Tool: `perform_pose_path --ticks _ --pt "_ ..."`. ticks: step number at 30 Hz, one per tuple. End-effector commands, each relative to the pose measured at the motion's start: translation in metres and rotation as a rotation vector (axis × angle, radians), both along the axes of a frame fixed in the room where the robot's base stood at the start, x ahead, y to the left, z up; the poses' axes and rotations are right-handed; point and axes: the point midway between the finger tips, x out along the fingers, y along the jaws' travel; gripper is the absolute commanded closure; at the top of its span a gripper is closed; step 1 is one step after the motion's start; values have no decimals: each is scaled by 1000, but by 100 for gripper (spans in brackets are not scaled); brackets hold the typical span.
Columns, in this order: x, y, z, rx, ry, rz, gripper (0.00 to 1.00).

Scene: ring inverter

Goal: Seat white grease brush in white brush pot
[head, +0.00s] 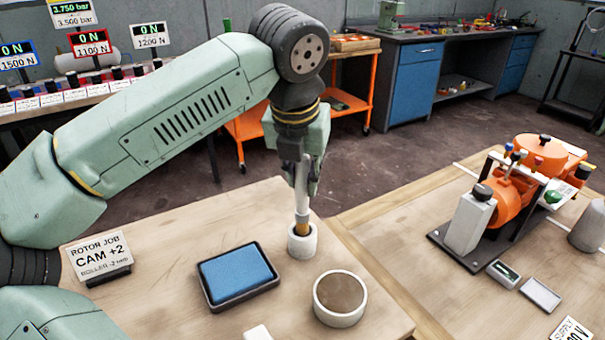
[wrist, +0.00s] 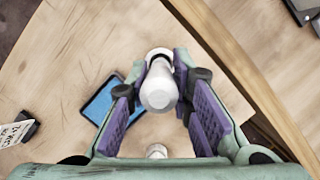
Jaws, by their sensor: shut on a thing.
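The white grease brush (head: 302,190) is held nearly upright in my gripper (head: 305,172), with its white handle between the fingers. Its tan lower part reaches down to the mouth of the white brush pot (head: 302,245). The pot's rim hides the brush's lowest end, so I cannot tell how deep it sits. In the wrist view, the handle's round end (wrist: 158,90) shows between the purple finger pads of my gripper (wrist: 166,68), with part of the pot's pale rim behind it.
A round white pot with brown contents (head: 340,298) stands close in front, to the right. A blue pad in a black tray (head: 238,275) lies to the left. The sign (head: 100,257) stands farther left. The bench's right edge is close by; an orange machine (head: 515,190) stands beyond.

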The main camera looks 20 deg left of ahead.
Motion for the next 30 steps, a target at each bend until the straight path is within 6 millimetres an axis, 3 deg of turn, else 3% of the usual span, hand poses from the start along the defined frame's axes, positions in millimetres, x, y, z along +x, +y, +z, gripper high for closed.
perform_pose_path --ticks 30 --pt "0 0 -27 0 0 0 100"
